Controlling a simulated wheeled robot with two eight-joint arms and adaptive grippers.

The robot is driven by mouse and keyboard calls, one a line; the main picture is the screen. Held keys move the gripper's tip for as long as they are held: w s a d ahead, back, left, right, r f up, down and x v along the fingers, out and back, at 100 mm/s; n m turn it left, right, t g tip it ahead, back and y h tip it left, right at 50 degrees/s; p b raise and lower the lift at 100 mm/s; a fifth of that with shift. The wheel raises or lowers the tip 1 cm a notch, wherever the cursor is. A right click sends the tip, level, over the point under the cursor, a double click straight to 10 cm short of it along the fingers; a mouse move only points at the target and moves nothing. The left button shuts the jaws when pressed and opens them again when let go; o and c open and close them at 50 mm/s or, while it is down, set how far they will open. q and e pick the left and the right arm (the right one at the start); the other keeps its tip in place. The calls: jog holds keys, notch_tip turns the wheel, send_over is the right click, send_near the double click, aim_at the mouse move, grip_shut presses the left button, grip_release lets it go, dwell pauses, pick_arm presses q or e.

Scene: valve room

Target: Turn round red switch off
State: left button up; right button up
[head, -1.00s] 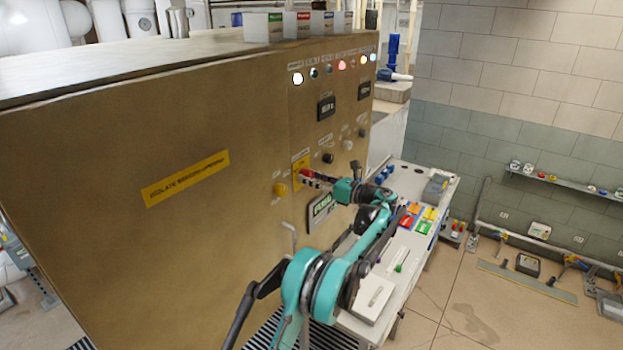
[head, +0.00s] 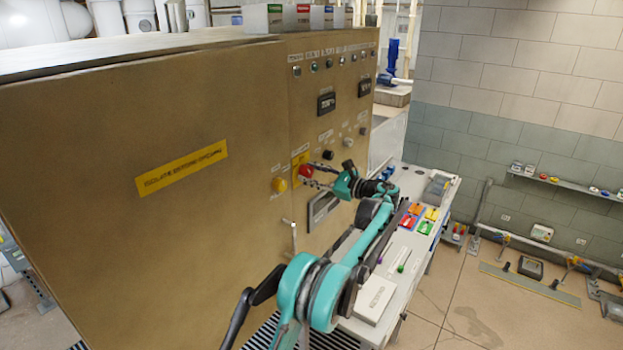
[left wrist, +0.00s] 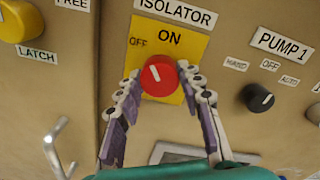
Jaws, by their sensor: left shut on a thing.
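The round red switch (left wrist: 158,75) sits on a yellow plate (left wrist: 196,50) marked ON at the top and OFF at the upper left. Its white mark tilts to the upper left, toward OFF. The switch also shows in the head view (head: 305,172) on the tan cabinet's front. My left gripper (left wrist: 160,77) is shut on the red switch, one finger on each side of it. In the head view my left gripper (head: 312,178) reaches the cabinet from the right. My right gripper is not in view.
A yellow latch knob (left wrist: 18,20) is left of the switch, with a metal handle (left wrist: 58,150) below it. A black pump knob (left wrist: 257,97) is to the right. The cabinet's lamps (head: 329,62) are dark. A workbench (head: 397,255) stands at the cabinet's right.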

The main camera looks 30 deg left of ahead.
pick_arm(q)
jog(key=n+b, duration=0.1)
jog(key=n, duration=0.4)
jog(key=shift+n, duration=0.3)
jog(key=n+b, duration=0.1)
jog(key=n, duration=0.3)
jog(key=shift+n, duration=0.7)
jog(key=o, duration=1.2)
jog(key=shift+c, duration=0.2)
jog(key=s+d, duration=0.1)
jog(key=d, duration=1.1)
